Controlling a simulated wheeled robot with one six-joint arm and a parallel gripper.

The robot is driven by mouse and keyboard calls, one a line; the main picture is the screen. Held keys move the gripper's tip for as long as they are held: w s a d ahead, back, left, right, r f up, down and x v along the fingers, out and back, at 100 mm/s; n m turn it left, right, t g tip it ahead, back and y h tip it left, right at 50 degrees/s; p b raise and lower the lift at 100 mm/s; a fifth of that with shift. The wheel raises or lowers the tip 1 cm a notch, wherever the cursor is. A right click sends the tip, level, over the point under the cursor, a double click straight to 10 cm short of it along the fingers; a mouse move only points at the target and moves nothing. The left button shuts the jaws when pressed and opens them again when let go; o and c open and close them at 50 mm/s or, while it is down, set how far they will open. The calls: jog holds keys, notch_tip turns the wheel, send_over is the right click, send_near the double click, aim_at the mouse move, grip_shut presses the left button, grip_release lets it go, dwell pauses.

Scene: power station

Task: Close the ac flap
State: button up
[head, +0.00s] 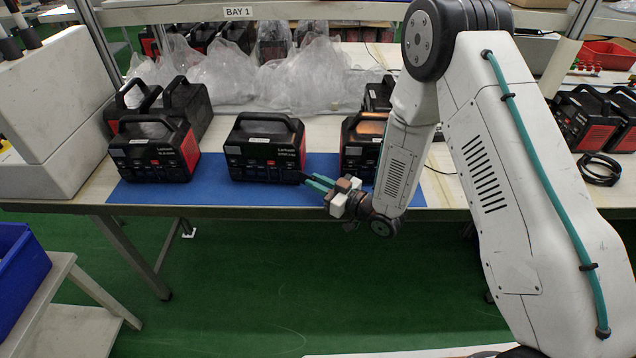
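Several black and red power stations with carry handles stand on a blue mat (212,196) on the workbench. The middle power station (262,150) faces me. My gripper (311,181) is at the lower right corner of its front, with green fingers pointing left toward it. I cannot tell whether the fingertips touch it or how far apart they are. An ac flap is too small to make out from here. Another power station (362,146) stands to the right, partly hidden by my arm. A third power station (154,148) stands on the left of the mat.
Clear plastic bags (310,75) lie behind the power stations under the BAY 1 sign (239,12). More units stand on the right with a coiled black cable (600,169). A blue bin (22,268) is at the lower left. Green floor is open in front.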

grip_shut()
jog(key=shift+s+a, duration=0.1)
